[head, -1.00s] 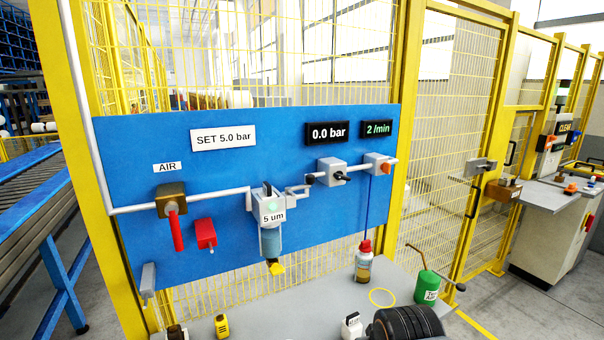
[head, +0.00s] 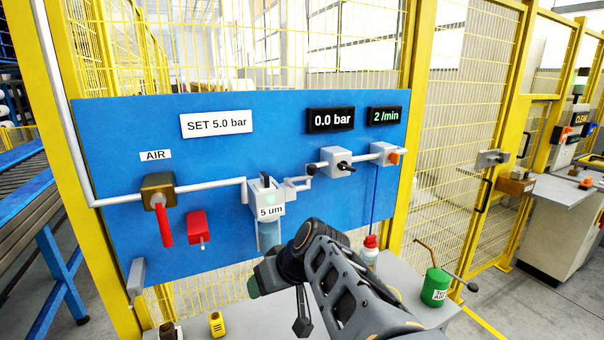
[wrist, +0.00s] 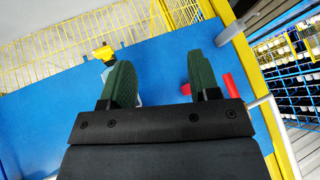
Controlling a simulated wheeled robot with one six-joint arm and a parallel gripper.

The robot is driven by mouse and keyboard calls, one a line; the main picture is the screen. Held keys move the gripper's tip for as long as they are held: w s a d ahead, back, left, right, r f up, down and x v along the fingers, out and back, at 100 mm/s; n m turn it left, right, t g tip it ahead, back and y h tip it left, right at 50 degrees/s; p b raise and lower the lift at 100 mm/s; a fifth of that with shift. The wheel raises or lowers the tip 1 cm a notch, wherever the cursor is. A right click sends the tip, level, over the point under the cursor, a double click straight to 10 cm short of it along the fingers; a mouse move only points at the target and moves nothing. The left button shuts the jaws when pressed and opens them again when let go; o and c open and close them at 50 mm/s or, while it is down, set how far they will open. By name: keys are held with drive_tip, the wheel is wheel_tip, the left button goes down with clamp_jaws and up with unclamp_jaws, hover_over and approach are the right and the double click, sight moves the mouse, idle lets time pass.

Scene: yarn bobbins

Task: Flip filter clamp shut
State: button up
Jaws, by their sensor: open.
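The filter (head: 270,236), with a "5 um" label, hangs on the blue board right of the air valve. A dark clamp-like piece (head: 264,181) sits at its top; whether it is shut cannot be told. Contact is not visible.
The blue board (head: 105,150) also carries an air valve with a red handle (head: 164,225), a red box (head: 197,227) and a grey regulator (head: 337,161). A red-capped bottle (head: 370,250) and a green can (head: 435,288) stand on the bench.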

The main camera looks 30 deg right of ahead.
drive_tip(key=w+d+r+t+b, duration=0.1)
drive_tip(key=w+d+r+t, duration=0.25)
drive_tip(key=d, duration=0.25)
drive_tip(key=w+d+r+t+b, duration=0.1)
drive_tip(key=w+d+r+t, duration=0.15)
drive_tip(key=d+r, duration=0.35)
drive_tip(key=t+h, duration=0.3)
drive_tip(key=t, duration=0.2)
approach(315, 168)
drive_tip(key=shift+n, duration=0.3)
drive_tip(key=w+p, duration=0.2)
drive_tip(key=w, duration=0.2)
drive_tip(key=w+p, duration=0.2)
drive_tip(key=w, duration=0.2)
drive_tip(key=shift+w+a+r, duration=0.15)
drive_tip(key=shift+w, duration=0.2)
drive_tip(key=shift+w+p, duration=0.45)
drive_tip(key=shift+w, duration=0.5)
clamp_jaws()
